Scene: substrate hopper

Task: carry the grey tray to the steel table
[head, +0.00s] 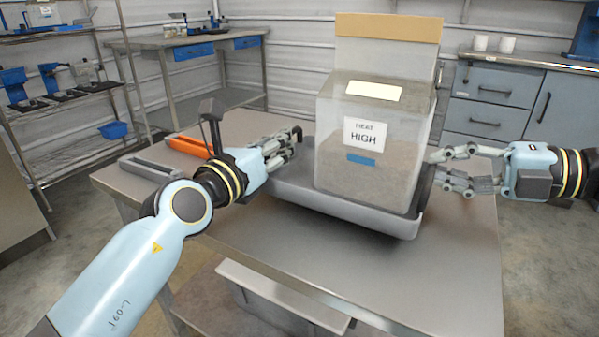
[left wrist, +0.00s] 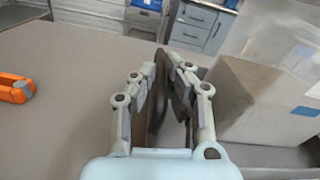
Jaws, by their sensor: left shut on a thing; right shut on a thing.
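The grey tray (head: 345,218) is over the near metal-topped table (head: 455,275); I cannot tell if it touches the top. A clear bin (head: 330,165) of brown substrate with a white label reading HIGH stands upright in it. My left gripper (head: 288,147) is shut on the tray's left edge. My right gripper (head: 436,168) is shut on its right edge. In the left wrist view the left fingers (left wrist: 172,75) point away, left of the bin (left wrist: 255,105); the tray (left wrist: 275,157) shows at lower right. A steel table with blue drawers (head: 175,43) stands at back left.
An orange-handled tool (head: 188,146) and a grey channel-like piece (head: 150,168) lie on the near table's left side. A wire shelf (head: 70,105) stands at far left, grey cabinets (head: 490,115) at back right. Grey floor lies open between the tables.

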